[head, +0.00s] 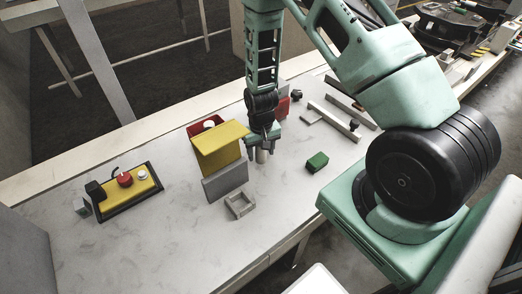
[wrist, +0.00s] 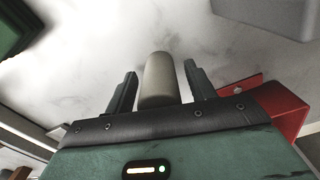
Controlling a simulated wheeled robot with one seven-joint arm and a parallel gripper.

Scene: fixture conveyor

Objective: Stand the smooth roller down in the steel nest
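The smooth roller (head: 261,156) is a plain pale-grey cylinder, upright just below my gripper (head: 261,152) in the head view. In the wrist view the roller (wrist: 159,80) stands between the two dark fingers of my gripper (wrist: 160,82). A narrow gap seems to show on each side of it, so the fingers look open around it. Its lower end is hard to judge, but it appears to be at the table surface. The steel nest (head: 231,209) is a small grey square frame with an open top, empty, to the front left of my gripper.
A yellow panel (head: 221,150) with a grey block (head: 225,182) stands between my gripper and the button box (head: 150,185). A green block (head: 317,161) lies to the right. Grey rails (head: 335,121) lie farther back right. The table front is clear.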

